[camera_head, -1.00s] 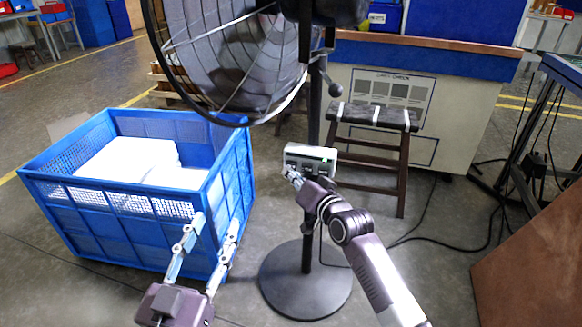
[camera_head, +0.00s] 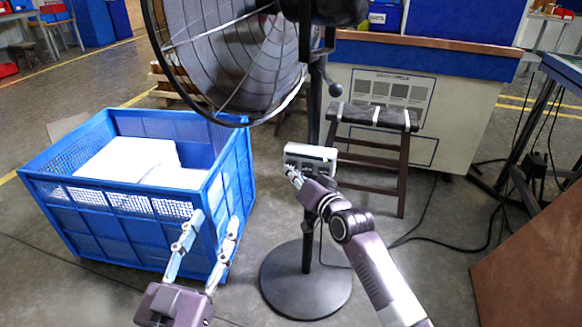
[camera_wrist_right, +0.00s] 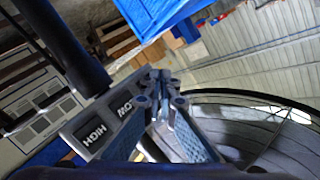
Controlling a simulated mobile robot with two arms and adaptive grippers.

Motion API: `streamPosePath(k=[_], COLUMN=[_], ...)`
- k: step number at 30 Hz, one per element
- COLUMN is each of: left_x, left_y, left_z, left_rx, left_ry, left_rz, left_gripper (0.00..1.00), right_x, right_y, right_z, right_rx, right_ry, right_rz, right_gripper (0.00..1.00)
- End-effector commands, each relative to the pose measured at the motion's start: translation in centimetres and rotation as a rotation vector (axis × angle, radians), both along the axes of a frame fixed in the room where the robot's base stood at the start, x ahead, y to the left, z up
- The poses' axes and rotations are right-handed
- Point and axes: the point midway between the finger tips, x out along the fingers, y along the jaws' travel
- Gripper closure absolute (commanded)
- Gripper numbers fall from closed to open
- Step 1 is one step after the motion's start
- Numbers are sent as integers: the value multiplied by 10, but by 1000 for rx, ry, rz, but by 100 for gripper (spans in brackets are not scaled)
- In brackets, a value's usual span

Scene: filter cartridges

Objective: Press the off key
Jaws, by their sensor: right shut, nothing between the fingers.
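The control box (camera_head: 322,153) is a pale box on the fan's pole. In the right wrist view the box (camera_wrist_right: 72,128) shows a dark key marked HIGH (camera_wrist_right: 94,136) and a key marked LOW (camera_wrist_right: 124,106). No key marked off can be read; my fingers cover part of the box's face. My right gripper (camera_head: 291,170) is shut and empty, its tips at the left part of the box's front; the tips also show in the right wrist view (camera_wrist_right: 160,78). Contact cannot be told. My left gripper (camera_head: 215,220) is open and empty, in front of the blue crate.
The large caged fan (camera_head: 225,60) stands on a round dark base (camera_head: 305,285). A blue crate (camera_head: 120,230) with white contents is at left. A dark stool (camera_head: 372,118) stands behind the box, before a counter (camera_head: 460,115). Cables lie on the floor at right.

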Motion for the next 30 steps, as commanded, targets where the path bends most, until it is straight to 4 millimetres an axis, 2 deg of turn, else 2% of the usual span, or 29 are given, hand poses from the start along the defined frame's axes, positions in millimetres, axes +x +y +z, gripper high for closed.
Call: streamPosePath(k=[30], left_x=[0], left_y=[-1], left_z=[6], left_rx=[-6], left_ry=[-22], left_rz=[-3], left_gripper=[60], right_x=[3], right_y=[-2], right_z=[0], right_rx=[0], right_ry=[0], right_rz=[-1], right_gripper=[100])
